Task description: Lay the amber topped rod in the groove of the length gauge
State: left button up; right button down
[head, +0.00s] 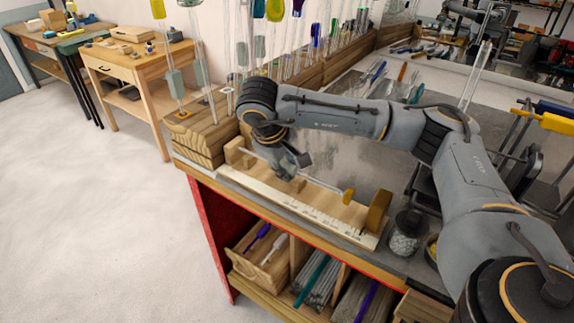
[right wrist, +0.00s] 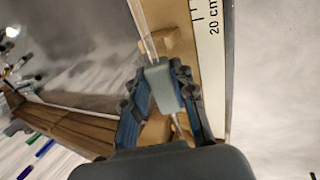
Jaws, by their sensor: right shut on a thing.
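The length gauge (head: 312,212) is a long wooden board with a printed scale and upright end blocks, lying along the bench's front edge. The amber topped rod (head: 323,184) runs lengthwise over it, roughly horizontal, with its amber end (head: 348,196) near the right end block. My right gripper (head: 295,170) is over the middle of the gauge. In the right wrist view, its fingers (right wrist: 162,98) are shut on the grey-green sleeve (right wrist: 162,86) of the clear rod. The gauge's scale (right wrist: 212,50) shows beside it. I cannot tell whether the rod touches the groove. My left gripper is not in view.
A wooden rack (head: 203,138) with upright glass rods stands left of the gauge, and more rods stand behind. A jar (head: 404,236) sits off its right end. Shelves with bins (head: 262,250) lie below the bench edge. My right arm spans the bench.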

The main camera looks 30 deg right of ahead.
jog(key=shift+f+b, duration=0.35)
jog(key=shift+f, duration=0.1)
dwell(0.5)
jog(key=c, duration=1)
grip_release()
jog(key=v, duration=1.2)
